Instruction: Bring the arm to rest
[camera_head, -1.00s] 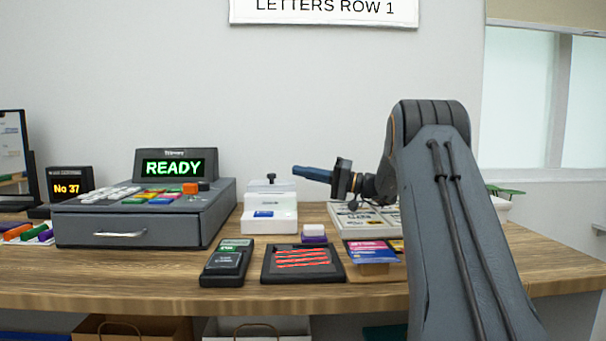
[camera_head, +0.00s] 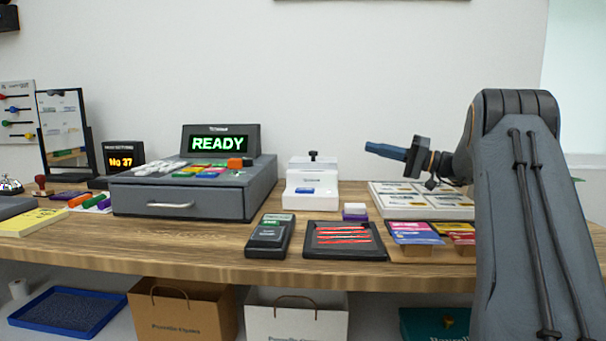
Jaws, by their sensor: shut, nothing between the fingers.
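My gripper (camera_head: 370,149) is in the air above the right part of the wooden counter (camera_head: 160,256). It points to the left, with its long blue-grey fingers shut and nothing held. My dark grey arm (camera_head: 519,220) rises at the right of the view and bends at its top, with the wrist reaching left from there. The arm hides part of the counter's right side.
Below the gripper are a white dispenser (camera_head: 312,196) and a tray of white cards (camera_head: 420,205). A dark tray with red strips (camera_head: 342,253), a card terminal (camera_head: 265,240) and colourful packets (camera_head: 415,233) lie in front. A cash register (camera_head: 240,200) showing READY stands left.

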